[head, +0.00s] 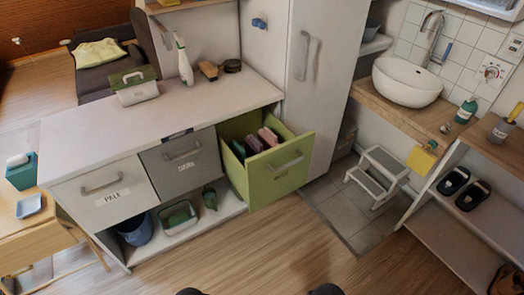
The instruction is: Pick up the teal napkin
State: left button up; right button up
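The green drawer (268,178) under the counter is pulled open. Several folded cloths stand on edge inside it: a pink one (268,137), a purple one (253,144) and a dark teal-looking one (239,149) at the left. The last may be the teal napkin, but it is small and partly hidden by the drawer. Neither gripper can be made out; only two dark rounded shapes show at the bottom edge, probably mine, well below the drawer.
The white counter (120,130) holds a spray bottle (182,58), a brush (208,71) and a green-and-white container (136,88). A white step stool (376,175) stands right of the drawer. A teal box (21,172) is at far left. The wooden floor in front is clear.

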aim_at(239, 152)
jog(key=j+z, duration=0.4)
jog(key=k+j+z, duration=0.15)
jog(key=j+z, duration=0.3)
jog(key=k+j+z, duration=0.15)
jog(key=j+z, duration=0.25)
jog(key=l, duration=0.1)
